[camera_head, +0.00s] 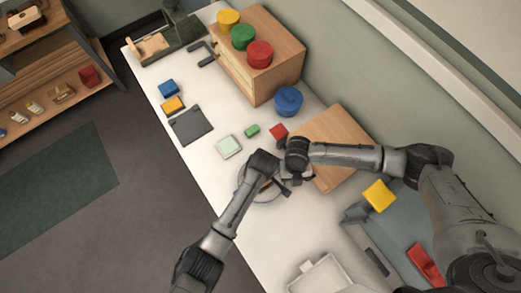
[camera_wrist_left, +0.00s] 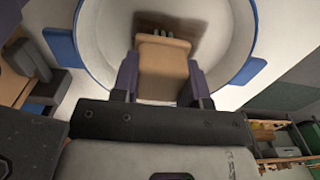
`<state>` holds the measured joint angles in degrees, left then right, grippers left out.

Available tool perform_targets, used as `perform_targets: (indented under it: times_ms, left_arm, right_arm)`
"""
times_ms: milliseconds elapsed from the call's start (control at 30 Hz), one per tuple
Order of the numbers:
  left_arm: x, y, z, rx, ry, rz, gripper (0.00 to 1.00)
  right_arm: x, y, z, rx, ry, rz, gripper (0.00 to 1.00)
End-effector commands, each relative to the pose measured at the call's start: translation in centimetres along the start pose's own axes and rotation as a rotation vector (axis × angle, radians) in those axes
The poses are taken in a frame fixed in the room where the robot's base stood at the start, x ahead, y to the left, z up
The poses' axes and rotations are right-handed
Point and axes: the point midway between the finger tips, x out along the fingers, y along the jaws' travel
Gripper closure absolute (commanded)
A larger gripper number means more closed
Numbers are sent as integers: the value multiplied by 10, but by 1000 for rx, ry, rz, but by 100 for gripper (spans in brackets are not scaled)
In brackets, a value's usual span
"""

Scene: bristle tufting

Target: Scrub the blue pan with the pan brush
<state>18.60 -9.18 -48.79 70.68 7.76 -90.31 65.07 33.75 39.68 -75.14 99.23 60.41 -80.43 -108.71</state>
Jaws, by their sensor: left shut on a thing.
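The blue pan (camera_head: 242,184) lies on the white counter, partly hidden under my grippers. In the left wrist view the pan (camera_wrist_left: 241,40) shows a pale inside and blue handles on both sides. My left gripper (camera_head: 271,176) is over the pan. Its fingers are shut on the pan brush (camera_wrist_left: 163,70), a tan block with green bits at its far end, held over the pan's inside. Whether the brush touches the pan floor is unclear. My right gripper (camera_head: 297,178) is at the pan's right side; its fingertips are too small to read.
A wooden board (camera_head: 335,130) lies beside my right arm. A red block (camera_head: 278,131), a green block (camera_head: 252,131), a pale green square (camera_head: 229,146) and a blue pot (camera_head: 288,101) stand behind the pan. A yellow block (camera_head: 379,195) is right.

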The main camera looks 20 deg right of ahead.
Motion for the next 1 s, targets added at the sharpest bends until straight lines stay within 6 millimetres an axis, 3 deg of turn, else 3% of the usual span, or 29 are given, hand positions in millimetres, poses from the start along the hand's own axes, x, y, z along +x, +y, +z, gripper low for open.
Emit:
perform_targets:
  times_ms: [33,167,633,1000]
  left_arm:
    - [-1,9,5,3,-1,16,82]
    - [-2,9,6,5,-1,18,82]
    - [-4,-24,6,6,-1,16,82]
    - [-4,-29,4,4,-1,11,82]
  right_arm:
    - [3,10,-7,-19,13,17,100]
    - [4,11,-8,-22,15,19,100]
    - [3,9,-6,-17,12,15,100]
    - [2,7,-5,-13,9,11,100]
